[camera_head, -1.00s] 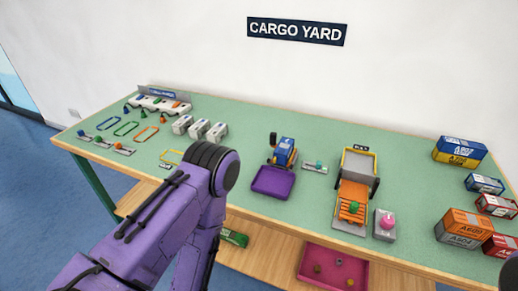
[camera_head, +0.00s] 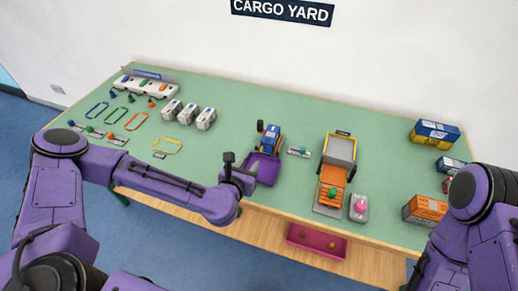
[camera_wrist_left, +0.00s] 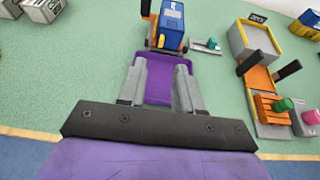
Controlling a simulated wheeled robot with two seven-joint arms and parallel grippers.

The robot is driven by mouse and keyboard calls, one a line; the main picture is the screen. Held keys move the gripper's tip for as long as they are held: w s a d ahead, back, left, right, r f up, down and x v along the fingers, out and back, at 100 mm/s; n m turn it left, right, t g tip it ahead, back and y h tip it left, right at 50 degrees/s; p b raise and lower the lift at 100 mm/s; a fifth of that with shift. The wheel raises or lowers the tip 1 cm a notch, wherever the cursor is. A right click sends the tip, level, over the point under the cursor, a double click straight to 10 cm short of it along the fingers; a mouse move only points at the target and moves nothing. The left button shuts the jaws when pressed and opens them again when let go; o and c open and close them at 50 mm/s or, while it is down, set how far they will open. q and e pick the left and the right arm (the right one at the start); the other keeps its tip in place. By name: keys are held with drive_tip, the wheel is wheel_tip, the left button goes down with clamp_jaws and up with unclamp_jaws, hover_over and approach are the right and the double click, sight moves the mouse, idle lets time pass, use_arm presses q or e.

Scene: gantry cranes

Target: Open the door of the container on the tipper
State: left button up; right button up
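The tipper is a small vehicle at the middle of the table with a blue container (camera_head: 268,139) on it and a purple tray (camera_head: 264,172) in front. In the left wrist view the blue container (camera_wrist_left: 171,24) is at the top, with the purple tray (camera_wrist_left: 168,75) below it. The container's door cannot be made out. My left gripper (camera_head: 240,178) is at the tray's left front side in the head view. In the wrist view its two grey fingers (camera_wrist_left: 161,66) are apart, with nothing between them, over the tray. My right gripper is not in view.
A small plate with a green knob (camera_head: 301,151) lies right of the tipper. Further right stand a grey and orange ramp (camera_head: 331,170) and a pink-knobbed box (camera_head: 358,208). White boxes (camera_head: 189,112) stand left. Green table is clear between.

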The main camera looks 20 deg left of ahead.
sight(261, 150)
use_arm(q)
drive_tip(key=p+x, duration=0.2)
drive_tip(key=x, duration=0.7)
drive_tip(key=shift+w+d+f, duration=0.15)
drive_tip(key=shift+w+d, duration=0.05)
drive_tip(key=shift+w, duration=0.15)
clamp_jaws()
